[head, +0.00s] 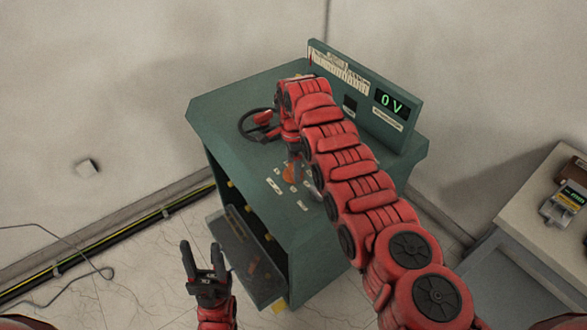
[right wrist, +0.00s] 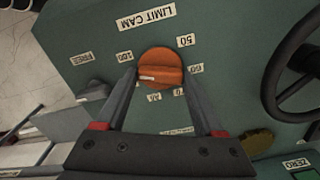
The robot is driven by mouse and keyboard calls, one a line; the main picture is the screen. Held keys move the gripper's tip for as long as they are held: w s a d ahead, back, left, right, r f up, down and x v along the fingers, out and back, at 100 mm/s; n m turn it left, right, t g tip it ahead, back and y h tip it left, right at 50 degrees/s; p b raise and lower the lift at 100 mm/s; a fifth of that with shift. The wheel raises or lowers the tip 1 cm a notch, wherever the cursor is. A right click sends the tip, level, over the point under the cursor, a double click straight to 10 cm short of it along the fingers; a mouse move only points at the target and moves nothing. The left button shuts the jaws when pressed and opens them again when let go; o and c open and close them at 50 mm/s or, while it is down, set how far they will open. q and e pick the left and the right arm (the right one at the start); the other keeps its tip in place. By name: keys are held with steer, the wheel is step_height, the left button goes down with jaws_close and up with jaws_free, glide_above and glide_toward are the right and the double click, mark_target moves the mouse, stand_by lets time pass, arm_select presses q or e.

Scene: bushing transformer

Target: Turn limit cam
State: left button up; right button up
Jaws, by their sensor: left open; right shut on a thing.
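The limit cam is a round orange knob (right wrist: 160,70) on the green console top, beside a "LIMIT CAM" label (right wrist: 146,18) that appears upside down in the right wrist view. Number labels surround it, among them 100, 50 and 60. A light mark shows on the knob's left part. My right gripper (right wrist: 160,78) is shut on the knob, one finger on each side. In the head view the knob (head: 289,174) is partly covered by my right gripper (head: 293,172). My left gripper (head: 201,250) is open and empty, low in front of the console's left side.
The green console (head: 215,105) has a black handwheel (head: 258,124) on its left and an upright panel whose display (head: 392,104) reads 0 V. Its open lower shelf (head: 245,245) holds items. A side table (head: 510,215) with a meter (head: 562,207) stands at right. A cable lies on the floor at left.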

steer(key=n+b, duration=0.5)
steer(key=shift+w+f+n, duration=0.1)
steer(key=shift+f+n, duration=0.1)
steer(key=shift+n, duration=0.1)
steer(key=n+b, duration=0.2)
steer(key=shift+r+n, duration=0.15)
steer(key=shift+n, duration=1.15)
steer(key=n, duration=0.3)
steer(key=shift+r+n+b, duration=0.1)
steer(key=shift+n+b, duration=0.2)
steer(key=n, duration=0.9)
steer(key=shift+a+p, duration=0.1)
steer(key=shift+p, duration=0.2)
steer(key=shift+n, duration=1.9)
